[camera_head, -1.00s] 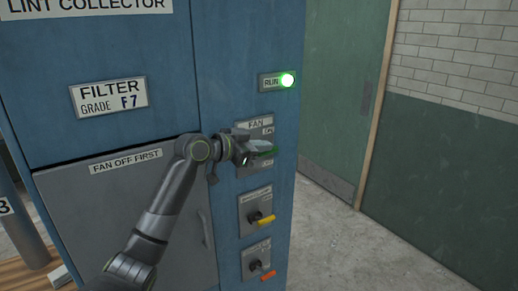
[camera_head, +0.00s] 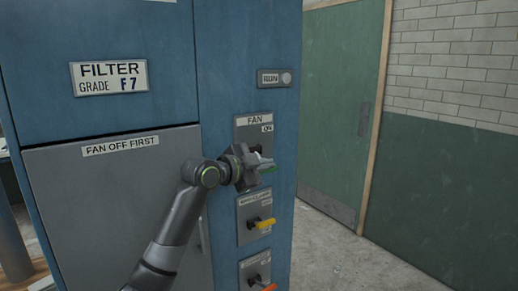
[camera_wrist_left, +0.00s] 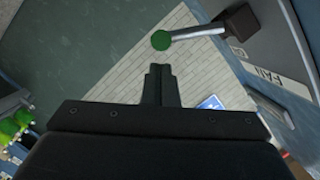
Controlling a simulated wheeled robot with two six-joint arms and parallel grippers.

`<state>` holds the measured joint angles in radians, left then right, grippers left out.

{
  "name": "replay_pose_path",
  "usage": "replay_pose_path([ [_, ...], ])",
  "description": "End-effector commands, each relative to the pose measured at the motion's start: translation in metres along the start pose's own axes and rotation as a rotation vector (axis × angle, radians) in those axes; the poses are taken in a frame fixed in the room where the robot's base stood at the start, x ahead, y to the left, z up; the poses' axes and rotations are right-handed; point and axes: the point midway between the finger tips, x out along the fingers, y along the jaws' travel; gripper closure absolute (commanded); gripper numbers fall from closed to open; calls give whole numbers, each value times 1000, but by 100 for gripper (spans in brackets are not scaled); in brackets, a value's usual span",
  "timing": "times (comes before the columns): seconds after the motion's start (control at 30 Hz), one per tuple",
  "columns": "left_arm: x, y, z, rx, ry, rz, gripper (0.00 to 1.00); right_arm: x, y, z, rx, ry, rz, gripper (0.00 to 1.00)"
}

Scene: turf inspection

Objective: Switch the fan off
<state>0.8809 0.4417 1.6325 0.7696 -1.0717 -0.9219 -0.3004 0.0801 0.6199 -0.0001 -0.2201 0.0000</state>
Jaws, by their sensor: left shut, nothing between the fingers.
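The fan switch has a grey plate marked FAN (camera_head: 253,122) on the blue cabinet. My left gripper (camera_head: 268,163), fingers shut and empty, is in front of the plate's lower part and hides much of the switch. In the left wrist view, the switch's metal lever (camera_wrist_left: 200,32) runs from a dark hub to a green knob (camera_wrist_left: 160,40). The knob shows just beyond my shut fingertips (camera_wrist_left: 158,70); I cannot tell whether they touch. The RUN lamp (camera_head: 286,79) is dark. My right gripper is not in view.
Below the fan switch are a yellow-handled switch (camera_head: 264,223) and an orange-handled switch (camera_head: 268,287). A grey panel labelled FAN OFF FIRST (camera_head: 120,146) is at the left. Clear floor (camera_head: 330,250) and a green door (camera_head: 335,100) lie to the right.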

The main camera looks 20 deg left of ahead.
Motion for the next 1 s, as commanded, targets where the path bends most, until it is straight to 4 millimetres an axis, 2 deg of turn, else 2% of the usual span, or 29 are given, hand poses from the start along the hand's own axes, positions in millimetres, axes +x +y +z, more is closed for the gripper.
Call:
replay_pose_path([
  [0.03,1,5,5,31,1,-8,100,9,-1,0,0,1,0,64],
  [0.13,2,8,8,89,1,-24,100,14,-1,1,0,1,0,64],
  [0.3,3,10,12,87,1,-23,100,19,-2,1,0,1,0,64],
  [1.0,4,12,16,84,1,-22,100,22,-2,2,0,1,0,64],
])
